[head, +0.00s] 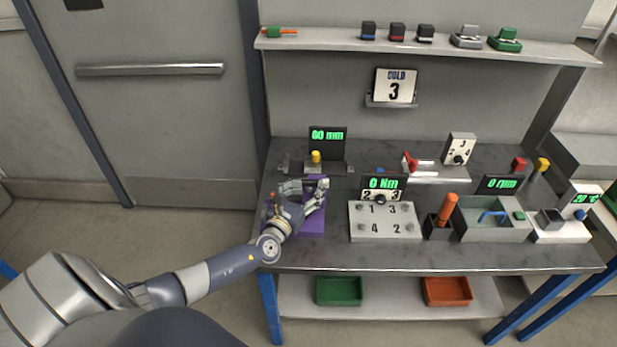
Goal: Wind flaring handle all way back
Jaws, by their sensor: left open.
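A purple device (311,226) sits at the left front of the bench, mostly hidden behind my left gripper and wrist. It may be the flaring tool. A small orange-red part shows at its left side, and I cannot tell whether it belongs to a handle. No flaring handle shows clearly. My left gripper (318,192) is open over the purple device. I cannot tell whether its fingers touch anything. My right gripper is not in view.
Behind stands a fixture with a yellow knob (316,156) and an 80 mm display (327,136). To the right are a grey numbered plate (385,230), an orange-handled tool (447,208) and a grey tray (492,236). A shelf (430,46) runs above.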

